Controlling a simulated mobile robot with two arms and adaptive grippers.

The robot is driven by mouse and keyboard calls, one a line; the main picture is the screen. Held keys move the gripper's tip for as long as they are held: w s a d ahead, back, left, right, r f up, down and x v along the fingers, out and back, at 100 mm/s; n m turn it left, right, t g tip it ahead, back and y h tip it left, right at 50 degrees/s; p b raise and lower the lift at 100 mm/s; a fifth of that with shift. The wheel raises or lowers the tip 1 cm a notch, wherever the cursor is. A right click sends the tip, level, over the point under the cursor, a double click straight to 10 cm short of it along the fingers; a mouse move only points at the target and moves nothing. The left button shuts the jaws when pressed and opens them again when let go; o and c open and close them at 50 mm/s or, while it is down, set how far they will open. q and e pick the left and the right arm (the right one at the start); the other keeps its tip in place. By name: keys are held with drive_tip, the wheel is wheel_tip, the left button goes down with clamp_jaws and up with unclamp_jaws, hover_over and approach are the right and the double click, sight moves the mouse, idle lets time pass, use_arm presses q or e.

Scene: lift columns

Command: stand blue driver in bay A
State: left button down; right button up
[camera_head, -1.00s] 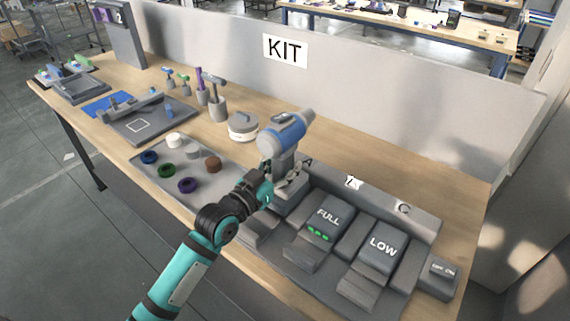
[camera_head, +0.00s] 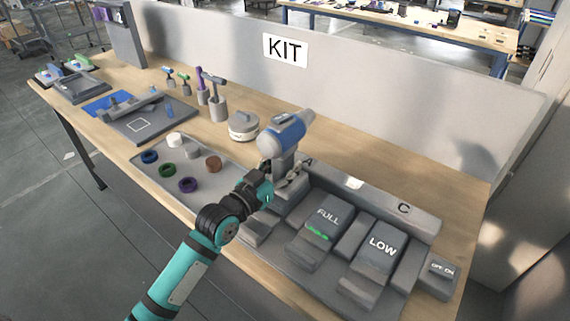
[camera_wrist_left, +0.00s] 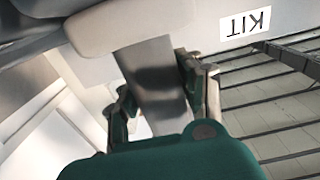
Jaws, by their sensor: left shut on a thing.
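The blue driver (camera_head: 284,133), with a blue body and grey ends and handle, is upright at bay A (camera_head: 292,194) of the grey charging station. My left gripper (camera_head: 278,176) is shut on its grey handle, which also shows between the fingers in the left wrist view (camera_wrist_left: 156,82). The gripper and handle hide the join with the bay, so I cannot tell whether the driver is seated. The "A" label (camera_head: 308,162) is just right of the handle. My right gripper is out of view.
A FULL battery (camera_head: 328,217) and a LOW battery (camera_head: 381,247) sit in the station to the right, with an off/on switch box (camera_head: 441,272) beyond. A tray (camera_head: 215,190) with several coloured rings lies left of the gripper. A round lidded pot (camera_head: 243,126) stands behind.

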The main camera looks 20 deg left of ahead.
use_arm(q)
drive_tip(key=shift+f, duration=0.25)
idle(0.8)
drive_tip(key=c, duration=0.8)
unclamp_jaws()
drive_tip(key=shift+o, duration=0.3)
drive_tip(key=shift+f, duration=0.3)
drive_tip(key=shift+r, duration=0.15)
